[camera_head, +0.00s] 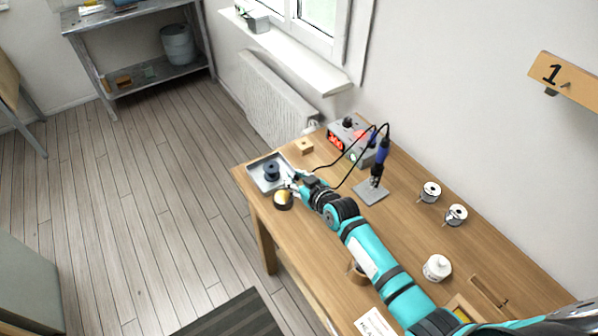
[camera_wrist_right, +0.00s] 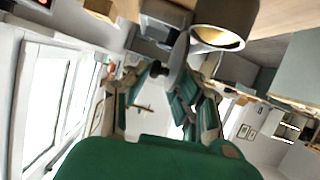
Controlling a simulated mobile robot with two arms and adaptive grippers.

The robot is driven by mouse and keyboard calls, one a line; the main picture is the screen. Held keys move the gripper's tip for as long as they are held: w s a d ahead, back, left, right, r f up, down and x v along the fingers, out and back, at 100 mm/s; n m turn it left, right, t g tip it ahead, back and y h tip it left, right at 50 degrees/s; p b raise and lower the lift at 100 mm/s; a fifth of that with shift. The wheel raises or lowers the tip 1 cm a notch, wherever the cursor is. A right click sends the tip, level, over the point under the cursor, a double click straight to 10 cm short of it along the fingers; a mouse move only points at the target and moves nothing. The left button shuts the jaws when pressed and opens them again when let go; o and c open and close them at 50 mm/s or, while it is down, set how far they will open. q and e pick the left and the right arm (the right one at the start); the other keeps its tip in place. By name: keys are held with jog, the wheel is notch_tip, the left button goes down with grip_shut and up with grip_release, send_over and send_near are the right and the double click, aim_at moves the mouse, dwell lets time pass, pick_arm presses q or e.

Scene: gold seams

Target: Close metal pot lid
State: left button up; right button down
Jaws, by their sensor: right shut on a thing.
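A small metal pot (camera_head: 283,199) with a gold-coloured inside stands open on the near left edge of the wooden table; its open mouth also shows at the top of the right wrist view (camera_wrist_right: 218,36). My right gripper (camera_head: 295,181) reaches over the table from the lower right, right beside the pot. In the right wrist view its fingers (camera_wrist_right: 160,72) are shut on a small grey part, which looks like the pot's lid (camera_wrist_right: 178,52), seen nearly edge-on beside the mouth. The grip itself is too small to see clearly from the head. My left gripper is out of view.
A grey tray (camera_head: 254,177) with a dark blue spool (camera_head: 271,172) lies just behind the pot. A soldering station (camera_head: 350,140) and iron stand (camera_head: 371,191) are to the right.

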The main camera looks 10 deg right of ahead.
jog(key=shift+s+a+r+n+h+p, duration=0.15)
jog(key=shift+a+n+h+p, duration=0.3)
jog(key=shift+n, duration=0.25)
jog(key=shift+t, duration=0.3)
jog(key=c, duration=1.3)
grip_release()
jog(key=shift+d, duration=0.1)
jog(key=shift+o, duration=0.5)
jog(key=shift+s, duration=0.1)
jog(key=v, duration=1.2)
